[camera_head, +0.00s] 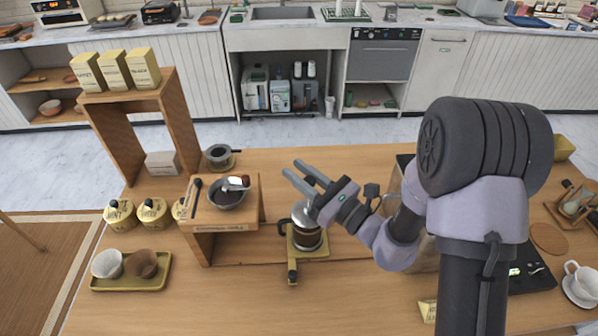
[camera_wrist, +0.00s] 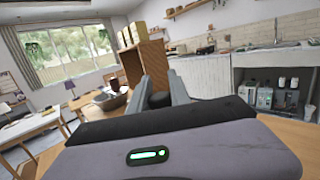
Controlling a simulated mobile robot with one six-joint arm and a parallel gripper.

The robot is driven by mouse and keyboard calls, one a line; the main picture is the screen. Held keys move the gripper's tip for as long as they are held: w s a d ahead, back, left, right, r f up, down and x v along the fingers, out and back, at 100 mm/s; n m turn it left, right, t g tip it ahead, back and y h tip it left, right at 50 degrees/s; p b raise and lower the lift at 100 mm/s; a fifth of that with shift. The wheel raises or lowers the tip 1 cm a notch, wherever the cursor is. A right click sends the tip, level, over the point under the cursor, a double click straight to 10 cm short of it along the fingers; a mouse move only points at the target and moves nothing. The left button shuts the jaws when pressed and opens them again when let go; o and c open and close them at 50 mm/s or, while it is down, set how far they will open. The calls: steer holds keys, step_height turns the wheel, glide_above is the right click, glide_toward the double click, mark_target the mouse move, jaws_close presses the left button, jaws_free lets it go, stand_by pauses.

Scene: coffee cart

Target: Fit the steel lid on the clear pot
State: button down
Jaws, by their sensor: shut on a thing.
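The clear pot (camera_head: 307,240) stands upright on a yellow stand, with dark contents and a dark handle on its left. The steel lid (camera_head: 303,213) is at the pot's top, partly hidden by my gripper. My gripper (camera_head: 291,168) is level above the pot, its fingers pointing to the back left. In the wrist view, a dark round knob (camera_wrist: 160,99) is between the fingers, and my gripper is shut on it. It appears to be the lid's knob. I cannot tell whether the lid is fully seated on the rim.
A wooden stand (camera_head: 225,227) with a dark bowl (camera_head: 229,198) is left of the pot. Yellow canisters (camera_head: 153,212) and a tray (camera_head: 128,285) with two cups are farther left. A tall wooden shelf (camera_head: 128,105) is behind.

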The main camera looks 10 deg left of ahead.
steer(key=shift+f, duration=0.2)
steer(key=c, duration=1.5)
jaws_free()
steer(key=b+v, duration=0.6)
steer(key=v, duration=0.5)
